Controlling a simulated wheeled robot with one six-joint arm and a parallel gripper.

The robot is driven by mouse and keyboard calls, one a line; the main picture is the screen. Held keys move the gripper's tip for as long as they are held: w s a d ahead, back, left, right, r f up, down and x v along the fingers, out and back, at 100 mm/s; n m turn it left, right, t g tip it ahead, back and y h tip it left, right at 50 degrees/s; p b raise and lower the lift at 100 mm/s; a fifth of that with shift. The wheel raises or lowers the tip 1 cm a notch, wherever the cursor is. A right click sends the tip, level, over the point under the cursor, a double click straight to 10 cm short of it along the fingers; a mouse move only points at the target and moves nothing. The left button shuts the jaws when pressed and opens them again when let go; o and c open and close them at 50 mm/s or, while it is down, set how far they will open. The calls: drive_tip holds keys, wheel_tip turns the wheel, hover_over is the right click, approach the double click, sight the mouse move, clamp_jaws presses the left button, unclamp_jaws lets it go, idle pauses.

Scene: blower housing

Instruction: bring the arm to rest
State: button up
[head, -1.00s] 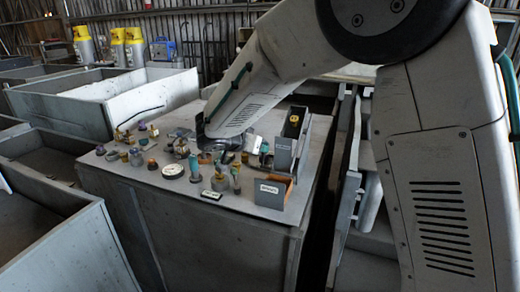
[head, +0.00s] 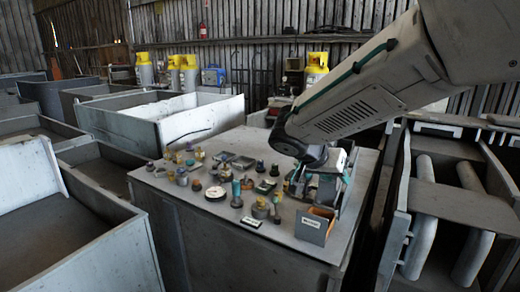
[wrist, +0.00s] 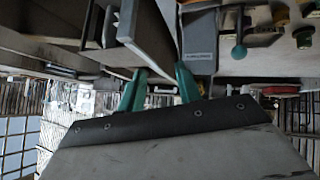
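My arm reaches in from the upper right in the head view, and its wrist end is low over the right part of the grey bench top (head: 225,225). My gripper (wrist: 160,74) shows two green fingers in the wrist view, set apart with no part clearly held between them. A grey plate (wrist: 148,35) stands just beyond the fingers, and I cannot tell whether they touch it. In the head view the fingers are partly hidden among the grey boxes under the wrist.
A small labelled box (head: 314,227) stands at the bench's front right. Several small parts, including a round white-faced gauge (head: 215,193), cover the bench's middle. A large open bin (head: 160,118) stands behind left. A grey rack with pale tubes (head: 424,218) stands close on the right.

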drive_tip(key=s+d+r+n+g+y, duration=0.15)
drive_tip(key=s+d, duration=0.25)
drive_tip(key=s, duration=0.5)
drive_tip(key=s+d+n+g+y, duration=0.2)
drive_tip(key=s+d, duration=0.2)
drive_tip(key=s, duration=0.5)
drive_tip(key=s+a+f+n+y, duration=0.2)
drive_tip(key=s+n+y, duration=0.2)
drive_tip(key=s, duration=0.9)
drive_tip(key=shift+s+f, duration=0.15)
drive_tip(key=shift+s, duration=0.05)
